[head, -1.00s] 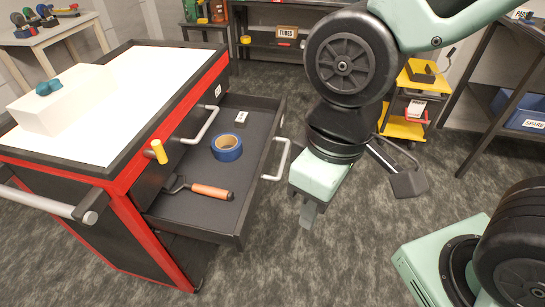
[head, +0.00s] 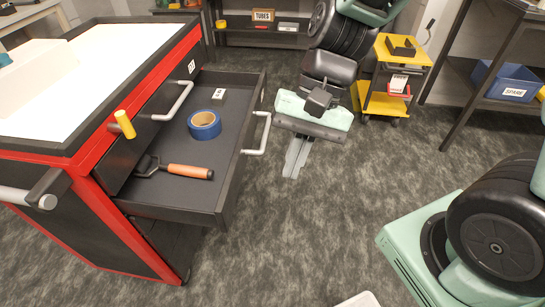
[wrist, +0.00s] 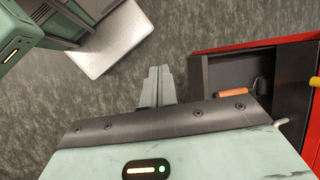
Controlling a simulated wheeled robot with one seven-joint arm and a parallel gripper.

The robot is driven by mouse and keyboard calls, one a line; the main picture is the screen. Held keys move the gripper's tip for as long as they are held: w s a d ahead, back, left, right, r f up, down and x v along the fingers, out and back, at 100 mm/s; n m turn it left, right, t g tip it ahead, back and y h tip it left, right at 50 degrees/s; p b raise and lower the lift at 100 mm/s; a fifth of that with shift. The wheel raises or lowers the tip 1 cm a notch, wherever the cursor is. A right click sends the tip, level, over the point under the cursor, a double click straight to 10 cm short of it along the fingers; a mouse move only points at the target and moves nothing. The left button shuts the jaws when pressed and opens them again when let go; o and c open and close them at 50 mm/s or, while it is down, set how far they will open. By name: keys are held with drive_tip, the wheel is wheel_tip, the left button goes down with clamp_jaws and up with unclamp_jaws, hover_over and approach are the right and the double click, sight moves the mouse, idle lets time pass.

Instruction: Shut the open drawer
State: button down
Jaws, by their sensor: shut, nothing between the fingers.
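The open drawer (head: 230,172) sticks out of the red and black cart on the left in the head view. Its grey bar handle (head: 261,135) is on its front panel. Inside lie a roll of blue tape (head: 204,124), an orange-handled tool (head: 187,170) and a small grey box (head: 219,94). My gripper (head: 290,172) is shut and empty, fingers pointing down, to the right of the handle and apart from it. In the wrist view my gripper (wrist: 157,75) points up the picture, and part of the drawer (wrist: 235,82) shows at the right with the orange handle (wrist: 235,94) inside.
A yellow trolley (head: 385,100) stands behind my arm. A shelf with a blue bin (head: 510,82) is at the right. The carpet (head: 300,235) before the drawer is clear.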

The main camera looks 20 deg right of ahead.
drive_tip(key=w+d+f+m+t+y+b, duration=0.4)
drive_tip(key=w+d+f+m+t+b, duration=0.4)
drive_tip(key=w+d+f+m, duration=0.95)
drive_tip(key=w+a+f+m+b, duration=0.1)
drive_tip(key=w+a, duration=0.3)
drive_tip(key=a, duration=0.7)
drive_tip(key=shift+w+f+m+b, duration=0.35)
drive_tip(key=shift+f+b, duration=0.1)
drive_tip(key=shift+f, duration=0.15)
drive_tip(key=shift+a, duration=0.15)
drive_tip(key=w+a, duration=0.4)
drive_tip(key=a, duration=0.3)
drive_tip(key=w+a, duration=0.4)
drive_tip(key=a, duration=0.3)
drive_tip(key=w+a, duration=0.4)
drive_tip(key=a, duration=0.3)
drive_tip(key=shift+w+a, duration=0.2)
drive_tip(key=shift+a, duration=0.15)
drive_tip(key=shift+w+a+r, duration=0.1)
drive_tip(key=shift+a+r, duration=0.05)
drive_tip(key=shift+a, duration=0.15)
